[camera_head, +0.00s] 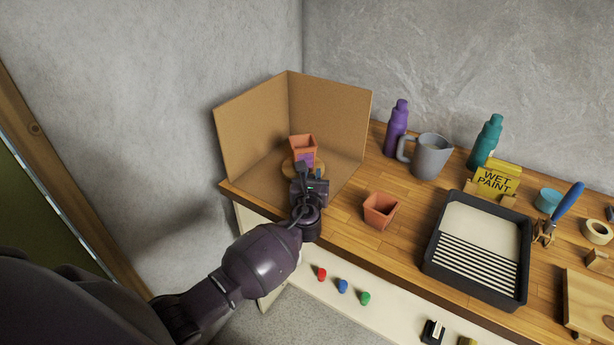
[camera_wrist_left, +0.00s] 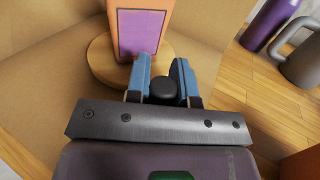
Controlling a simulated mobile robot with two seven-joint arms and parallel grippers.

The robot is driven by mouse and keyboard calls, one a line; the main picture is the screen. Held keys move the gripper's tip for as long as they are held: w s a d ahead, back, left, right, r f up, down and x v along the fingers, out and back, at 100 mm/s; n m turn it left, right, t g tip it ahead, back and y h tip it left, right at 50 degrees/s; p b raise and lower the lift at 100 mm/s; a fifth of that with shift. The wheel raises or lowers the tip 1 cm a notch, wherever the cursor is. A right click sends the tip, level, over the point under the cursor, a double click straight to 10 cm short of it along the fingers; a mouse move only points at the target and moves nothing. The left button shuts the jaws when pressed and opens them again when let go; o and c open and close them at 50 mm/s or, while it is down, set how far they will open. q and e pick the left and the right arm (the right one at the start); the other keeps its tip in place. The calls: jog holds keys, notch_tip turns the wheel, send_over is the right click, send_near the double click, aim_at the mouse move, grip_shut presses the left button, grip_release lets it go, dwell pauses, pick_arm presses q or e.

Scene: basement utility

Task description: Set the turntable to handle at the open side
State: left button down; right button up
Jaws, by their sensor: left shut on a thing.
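A round wooden turntable (camera_head: 287,167) stands inside a cardboard corner screen (camera_head: 248,125) that is open toward the front. It also shows in the wrist view (camera_wrist_left: 101,62). A terracotta square pot (camera_head: 302,143) with a purple label (camera_wrist_left: 139,32) stands upright on the turntable. My left gripper (camera_head: 311,174) is at the turntable's front edge. In the wrist view its blue fingers are shut on a black knob-like handle (camera_wrist_left: 164,90) at the turntable's near side. The handle is hidden in the head view. My right gripper is not in view.
An empty terracotta pot (camera_head: 380,210) stands right of my gripper. A purple bottle (camera_head: 397,128), grey jug (camera_head: 430,156), teal bottle (camera_head: 486,140) and black paint tray (camera_head: 432,245) stand farther right. The bench's front edge lies below my arm; a wall rises behind.

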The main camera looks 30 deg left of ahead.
aim_at(324, 172)
pick_arm(q)
jog(key=shift+w+d+n+g+y, duration=0.4)
jog(key=shift+n+y, duration=0.15)
jog(key=shift+y, duration=0.2)
jog(key=shift+w+d+n+g+y, duration=0.25)
jog(key=shift+w+n+g+y, duration=0.15)
jog(key=shift+n+y, duration=0.25)
jog(key=shift+w+d, duration=0.45)
jog(key=shift+w, duration=0.3)
jog(key=shift+w+d, duration=0.25)
jog(key=shift+w, duration=1)
jog(key=shift+a, duration=0.1)
